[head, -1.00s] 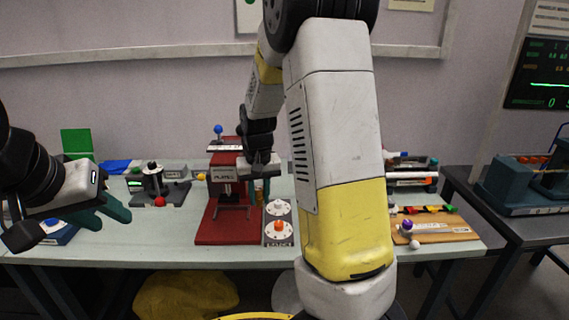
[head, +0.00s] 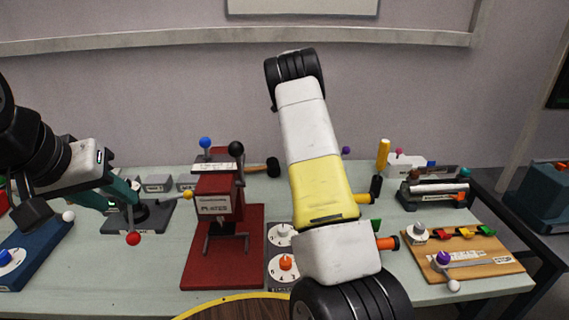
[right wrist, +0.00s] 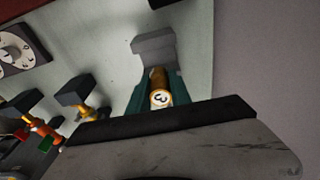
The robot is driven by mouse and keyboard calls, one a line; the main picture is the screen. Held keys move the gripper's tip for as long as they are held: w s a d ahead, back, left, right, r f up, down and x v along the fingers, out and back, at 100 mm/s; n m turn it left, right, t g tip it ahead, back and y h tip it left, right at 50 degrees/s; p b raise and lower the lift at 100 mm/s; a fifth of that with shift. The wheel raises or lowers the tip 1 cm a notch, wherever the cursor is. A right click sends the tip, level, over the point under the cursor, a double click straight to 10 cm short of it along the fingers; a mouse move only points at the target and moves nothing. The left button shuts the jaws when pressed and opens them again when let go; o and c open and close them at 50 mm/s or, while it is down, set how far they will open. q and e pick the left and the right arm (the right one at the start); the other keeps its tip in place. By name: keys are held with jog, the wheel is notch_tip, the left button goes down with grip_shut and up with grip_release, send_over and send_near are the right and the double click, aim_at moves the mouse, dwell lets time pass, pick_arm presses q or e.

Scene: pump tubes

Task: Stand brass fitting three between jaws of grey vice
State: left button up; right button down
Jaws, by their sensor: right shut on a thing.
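The brass fitting marked 3 (right wrist: 160,97) is held between the teal fingers of my right gripper (right wrist: 157,92) in the right wrist view, its numbered end facing the camera. The right gripper is hidden behind my arm in the head view. A grey device with a red ball handle (head: 150,216), which looks like the grey vice, stands on the left of the table; its jaws are not clear. My left gripper (head: 121,197) hangs at the left, in front of part of that device. Whether its teal fingers are open is unclear.
A red press (head: 222,205) on a red base stands mid-table, beside a panel with dials (head: 284,262). A wooden board (head: 480,255) with coloured pieces lies at the right. A blue-based unit (head: 30,250) is at the left. In the right wrist view, a grey block (right wrist: 153,43) shows beyond the fitting.

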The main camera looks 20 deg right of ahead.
notch_tip(320, 180, down, 8)
jog(key=shift+f, duration=0.2)
dwell(0.3)
jog(key=shift+f, duration=0.15)
jog(key=c, duration=1.2)
grip_release()
jog(key=shift+o, duration=0.2)
